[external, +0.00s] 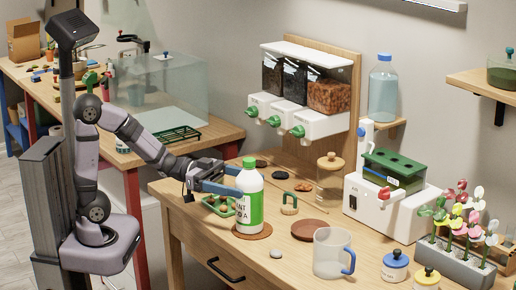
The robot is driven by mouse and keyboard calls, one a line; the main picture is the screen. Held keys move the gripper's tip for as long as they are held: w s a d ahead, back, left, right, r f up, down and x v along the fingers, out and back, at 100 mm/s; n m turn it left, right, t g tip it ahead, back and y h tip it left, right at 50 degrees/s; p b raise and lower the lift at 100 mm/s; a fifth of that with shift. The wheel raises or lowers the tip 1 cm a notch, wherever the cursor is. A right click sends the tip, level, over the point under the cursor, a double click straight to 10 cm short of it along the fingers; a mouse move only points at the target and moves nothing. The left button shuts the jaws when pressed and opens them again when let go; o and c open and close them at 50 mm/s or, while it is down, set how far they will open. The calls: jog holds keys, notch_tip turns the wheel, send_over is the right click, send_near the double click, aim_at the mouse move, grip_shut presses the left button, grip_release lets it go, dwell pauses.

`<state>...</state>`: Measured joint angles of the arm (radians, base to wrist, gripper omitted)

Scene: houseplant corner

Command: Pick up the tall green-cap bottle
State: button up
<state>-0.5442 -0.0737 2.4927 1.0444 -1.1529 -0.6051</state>
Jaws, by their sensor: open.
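The tall bottle with a green cap (249,205) stands upright on a round brown coaster (267,232) near the table's front left. It is white with a green label. My gripper (240,185) reaches in from the left at the bottle's upper part. Its blue fingers are open, and one shows just left of the bottle. The bottle hides part of the fingers, so I cannot tell whether they touch it.
A clear jug (327,254) stands to the right, with a grey stone (276,253) and an empty brown coaster (308,230) nearby. A green-handled tray (217,206) lies left of the bottle. The dispenser (308,122) hangs behind. Small lidded jars (395,266) stand at the front right.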

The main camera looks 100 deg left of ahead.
aim_at(261, 186)
jog(key=shift+x, duration=2.85)
jog(key=shift+w+a+r, duration=0.1)
jog(key=shift+a+r, duration=0.05)
jog(key=shift+c, duration=0.6)
jog(key=c, duration=1.5)
jog(key=shift+r, duration=0.1)
jog(key=c, duration=0.3)
jog(key=shift+r, duration=0.1)
